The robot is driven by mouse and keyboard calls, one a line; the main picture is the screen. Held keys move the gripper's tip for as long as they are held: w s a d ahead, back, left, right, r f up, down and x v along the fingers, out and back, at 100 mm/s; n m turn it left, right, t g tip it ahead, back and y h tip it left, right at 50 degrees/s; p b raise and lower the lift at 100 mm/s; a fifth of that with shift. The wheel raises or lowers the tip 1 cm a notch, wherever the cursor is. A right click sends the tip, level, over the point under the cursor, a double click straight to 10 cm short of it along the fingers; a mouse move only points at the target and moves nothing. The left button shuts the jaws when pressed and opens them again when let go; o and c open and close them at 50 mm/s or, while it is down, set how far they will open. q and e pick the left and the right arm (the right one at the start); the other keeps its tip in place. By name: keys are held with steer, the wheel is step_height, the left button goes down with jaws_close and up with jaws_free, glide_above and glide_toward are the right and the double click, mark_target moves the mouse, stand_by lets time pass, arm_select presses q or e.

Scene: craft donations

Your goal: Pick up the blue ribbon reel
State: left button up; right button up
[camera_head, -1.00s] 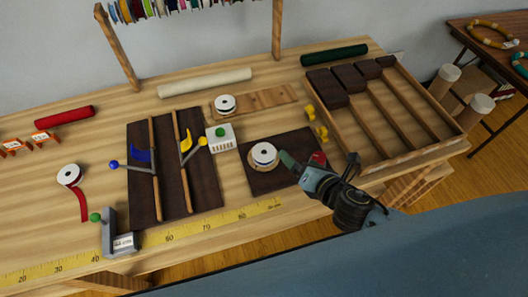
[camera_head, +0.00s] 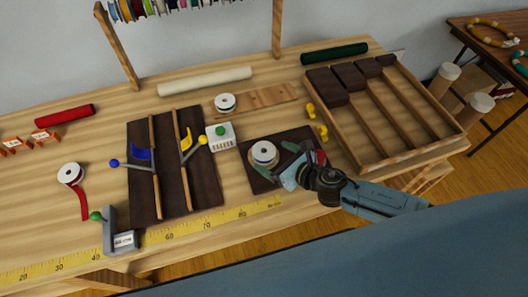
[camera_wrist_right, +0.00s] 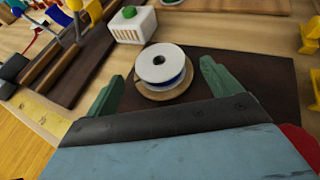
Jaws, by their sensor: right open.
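The blue ribbon reel (camera_head: 264,153) is a white-flanged spool with a blue band. It lies flat on a round wooden disc on a dark brown mat (camera_head: 256,184). In the right wrist view the reel (camera_wrist_right: 160,65) stands ahead of my right gripper (camera_wrist_right: 160,88), between the lines of its two green fingers. My right gripper (camera_head: 285,163) is open, low over the mat and close to the reel's right side. I cannot tell whether a finger touches the reel. My left gripper is not in view.
A white box with a green button (camera_head: 221,138) stands left behind the reel. Yellow pieces (camera_head: 317,122) and a divided wooden tray (camera_head: 392,115) are to the right.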

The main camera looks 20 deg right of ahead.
mark_target(262, 150)
steer(key=x, duration=0.5)
steer(key=shift+r, duration=0.2)
steer(key=shift+c, duration=0.4)
steer(key=c, duration=1.1)
steer(key=shift+o, duration=0.2)
step_height(262, 150, up, 9)
steer(key=p, duration=0.4)
steer(key=shift+f, duration=0.1)
steer(key=shift+r+p, duration=0.35)
steer(key=shift+r, duration=0.3)
